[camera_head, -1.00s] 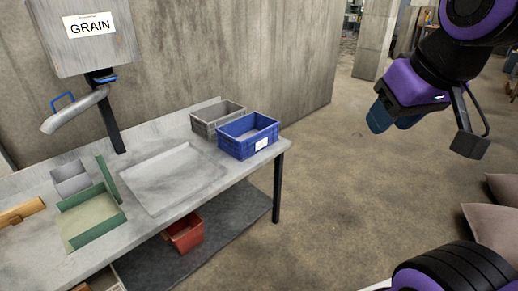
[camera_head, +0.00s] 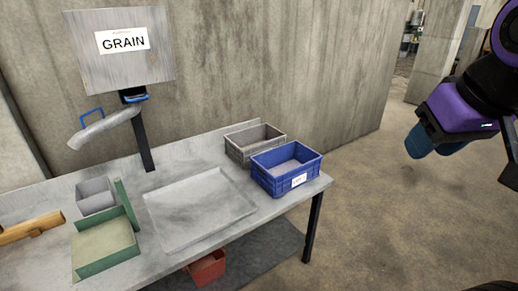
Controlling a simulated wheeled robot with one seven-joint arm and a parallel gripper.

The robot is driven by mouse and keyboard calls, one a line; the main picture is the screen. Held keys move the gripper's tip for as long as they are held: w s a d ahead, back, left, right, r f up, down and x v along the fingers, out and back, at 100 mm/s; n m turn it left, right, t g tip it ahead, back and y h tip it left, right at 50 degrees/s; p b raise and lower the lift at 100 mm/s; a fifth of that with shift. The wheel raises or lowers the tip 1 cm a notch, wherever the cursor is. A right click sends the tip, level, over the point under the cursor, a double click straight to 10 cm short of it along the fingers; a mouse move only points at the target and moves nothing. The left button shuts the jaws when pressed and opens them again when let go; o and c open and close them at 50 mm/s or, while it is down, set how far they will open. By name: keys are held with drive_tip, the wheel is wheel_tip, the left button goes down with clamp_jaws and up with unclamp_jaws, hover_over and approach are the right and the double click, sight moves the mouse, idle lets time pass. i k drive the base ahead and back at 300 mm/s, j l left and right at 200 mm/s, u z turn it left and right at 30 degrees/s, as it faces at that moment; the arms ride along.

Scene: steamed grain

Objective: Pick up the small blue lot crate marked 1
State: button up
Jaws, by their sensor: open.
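The blue crate (camera_head: 286,170) stands upright at the right end of the grey table, with a white label (camera_head: 299,180) on its front side. The mark on the label is too small to read. It looks empty inside. My gripper (camera_head: 437,141) is at the right of the view, in the air beyond the table's right end and well apart from the crate. Its blue-tipped fingers point left and down, and nothing shows between them.
A grey crate (camera_head: 255,141) stands right behind the blue one. A shallow metal tray (camera_head: 198,211), a green open box (camera_head: 104,246), a small grey bin (camera_head: 95,194) and a wooden piece (camera_head: 32,228) lie further left. A grain hopper's spout (camera_head: 104,126) overhangs the table. A red bin (camera_head: 207,268) is below.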

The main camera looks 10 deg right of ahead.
sight(280, 170)
drive_tip(key=i+l+u, duration=0.15)
drive_tip(key=i, duration=0.4)
drive_tip(key=i+l+u, duration=0.1)
drive_tip(key=i+l, duration=0.35)
drive_tip(key=i+l+u, duration=0.15)
drive_tip(key=i+l, duration=0.25)
drive_tip(key=i, duration=0.15)
